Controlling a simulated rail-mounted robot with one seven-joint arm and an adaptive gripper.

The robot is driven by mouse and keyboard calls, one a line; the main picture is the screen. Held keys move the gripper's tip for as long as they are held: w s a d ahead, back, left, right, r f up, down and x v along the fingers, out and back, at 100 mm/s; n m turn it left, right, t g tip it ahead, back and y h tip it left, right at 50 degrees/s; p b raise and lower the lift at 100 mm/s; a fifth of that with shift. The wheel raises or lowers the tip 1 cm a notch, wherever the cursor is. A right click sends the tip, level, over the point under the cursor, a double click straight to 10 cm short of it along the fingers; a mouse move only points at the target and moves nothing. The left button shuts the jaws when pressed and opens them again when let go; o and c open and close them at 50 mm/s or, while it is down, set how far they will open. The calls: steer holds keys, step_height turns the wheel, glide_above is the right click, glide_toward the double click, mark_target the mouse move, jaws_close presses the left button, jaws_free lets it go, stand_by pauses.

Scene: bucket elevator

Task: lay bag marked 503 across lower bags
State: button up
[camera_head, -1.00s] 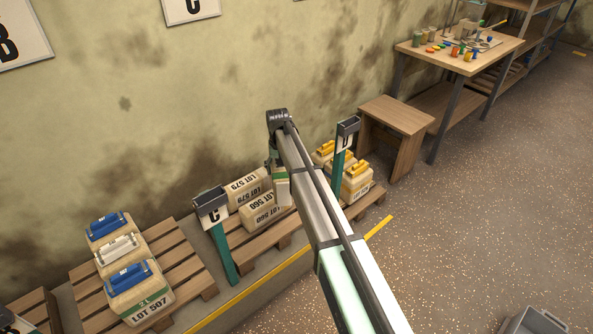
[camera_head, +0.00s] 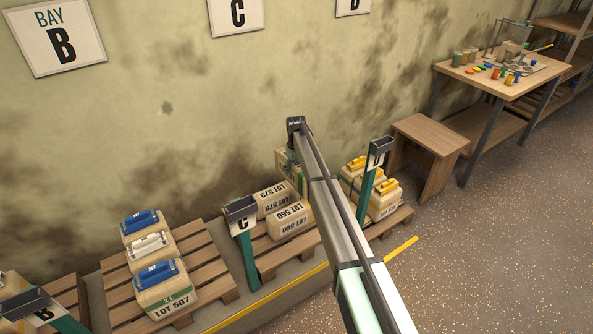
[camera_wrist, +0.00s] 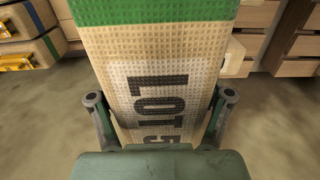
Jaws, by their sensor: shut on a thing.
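My gripper (camera_wrist: 160,108) is shut on a tan woven bag (camera_wrist: 155,60) with a green band, held with its print sideways. The print reads "LOT 5"; the remaining digits are hidden by the gripper. In the head view this bag (camera_head: 284,162) is partly hidden behind my arm, raised above and behind the bay C pallet (camera_head: 275,258). Two lower bags lie side by side on that pallet: the LOT 579 bag (camera_head: 272,200) at the back and the LOT 560 bag (camera_head: 291,221) in front. The held bag appears clear of both.
Post C (camera_head: 246,250) and post D (camera_head: 369,185) stand at the pallet fronts. Bags with blue and white bundles, one marked LOT 507 (camera_head: 168,299), sit on the left pallet (camera_head: 212,262). Bags with yellow bundles (camera_head: 385,203) sit right. The wall is close behind.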

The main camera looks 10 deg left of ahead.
steer(key=shift+f+b, duration=1.65)
steer(key=shift+f, duration=1.95)
steer(key=shift+f, duration=0.6)
steer(key=o, duration=1.8)
steer(key=shift+c, duration=0.2)
